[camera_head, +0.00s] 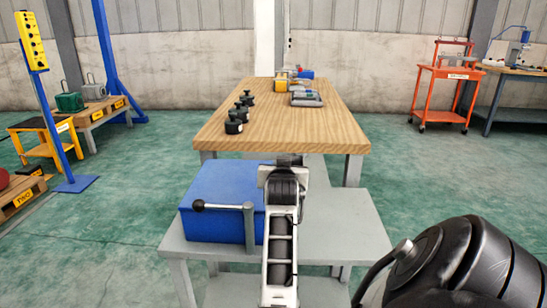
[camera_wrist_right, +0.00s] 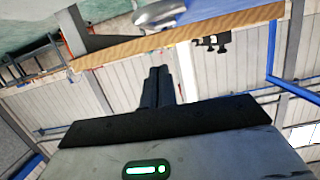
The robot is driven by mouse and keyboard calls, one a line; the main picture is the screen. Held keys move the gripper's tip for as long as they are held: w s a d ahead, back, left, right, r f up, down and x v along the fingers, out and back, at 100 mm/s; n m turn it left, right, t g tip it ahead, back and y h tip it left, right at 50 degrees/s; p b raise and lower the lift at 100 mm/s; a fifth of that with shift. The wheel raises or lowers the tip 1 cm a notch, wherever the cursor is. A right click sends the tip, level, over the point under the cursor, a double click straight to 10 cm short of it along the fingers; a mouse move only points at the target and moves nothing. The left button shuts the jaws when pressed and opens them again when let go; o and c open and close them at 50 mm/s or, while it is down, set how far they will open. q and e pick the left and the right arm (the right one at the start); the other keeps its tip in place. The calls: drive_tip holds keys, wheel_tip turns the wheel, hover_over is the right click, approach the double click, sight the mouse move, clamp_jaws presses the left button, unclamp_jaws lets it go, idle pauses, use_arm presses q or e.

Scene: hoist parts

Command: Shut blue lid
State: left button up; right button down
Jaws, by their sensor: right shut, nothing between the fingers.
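A blue box (camera_head: 218,226) stands on the grey bench. Its blue lid (camera_head: 222,182) looks flat across the top, and I cannot make out a gap or seam. A lever with a black knob (camera_head: 198,204) and a grey upright runs across the box's front. One of my arms rises in front of the box's right side and hides part of it; its fingertips cannot be made out in the head view. In the right wrist view my right gripper (camera_wrist_right: 157,86) has its dark fingers together and empty. The box cannot be made out there. My left gripper is not identifiable.
The grey bench top (camera_head: 345,232) is bare to the right of the box. Behind it stands a wooden table (camera_head: 275,130) with several black weights (camera_head: 236,122) on its left side and grey parts (camera_head: 306,99) farther back. An orange cart (camera_head: 440,90) stands at the far right.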

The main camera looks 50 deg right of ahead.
drive_tip(key=f, duration=0.1)
drive_tip(key=f+m+b, duration=0.1)
drive_tip(key=f, duration=0.1)
drive_tip(key=shift+s+d+f+t, duration=0.15)
drive_tip(key=shift+s+f+t, duration=0.05)
drive_tip(key=shift+t, duration=0.1)
use_arm(q)
drive_tip(key=shift+s+f, duration=0.45)
drive_tip(key=shift+s, duration=0.2)
use_arm(e)
drive_tip(key=shift+s+f+m, duration=0.1)
drive_tip(key=shift+f+m, duration=0.2)
drive_tip(key=shift+f, duration=0.2)
use_arm(q)
drive_tip(key=shift+r, duration=0.1)
use_arm(e)
drive_tip(key=shift+f, duration=0.1)
